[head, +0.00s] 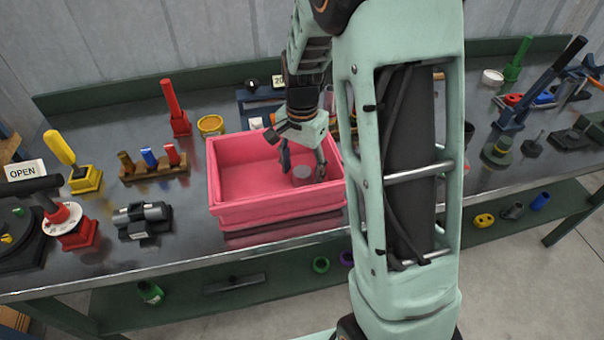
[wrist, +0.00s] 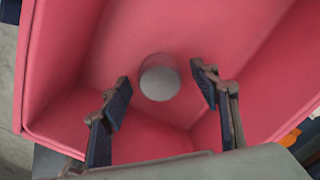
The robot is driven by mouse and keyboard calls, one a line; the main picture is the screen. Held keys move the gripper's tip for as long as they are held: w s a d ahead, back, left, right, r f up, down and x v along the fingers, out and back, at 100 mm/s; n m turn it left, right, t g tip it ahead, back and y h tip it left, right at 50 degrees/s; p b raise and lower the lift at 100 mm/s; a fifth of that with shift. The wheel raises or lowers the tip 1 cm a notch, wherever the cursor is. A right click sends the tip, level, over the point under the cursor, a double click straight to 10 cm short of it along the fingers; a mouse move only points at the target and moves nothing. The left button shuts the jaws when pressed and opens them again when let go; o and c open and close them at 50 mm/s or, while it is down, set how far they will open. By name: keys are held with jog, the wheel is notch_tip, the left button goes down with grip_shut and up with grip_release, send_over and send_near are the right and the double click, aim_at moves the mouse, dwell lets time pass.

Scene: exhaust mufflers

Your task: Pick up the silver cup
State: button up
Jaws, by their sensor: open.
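The silver cup (head: 302,174) stands inside the pink bin (head: 240,207), toward its right side. In the wrist view the cup (wrist: 159,77) shows as a round grey shape on the bin floor, beyond and between my fingertips. My gripper (head: 303,160) is inside the bin's opening, pointing down at the cup. In the wrist view the gripper (wrist: 163,93) has its two dark finger pads wide apart, with nothing between them. No contact with the cup is visible, and the exact height above it is hard to tell.
The bin's pink walls surround the gripper closely. A red-handled tool (head: 174,108) and a yellow cup-like ring (head: 211,125) stand behind the bin. A grey cylinder device (head: 142,219) lies to the left. My arm hides part of the bench at right.

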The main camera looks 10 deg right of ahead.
jog(key=shift+f, duration=0.25)
jog(key=c, duration=1.1)
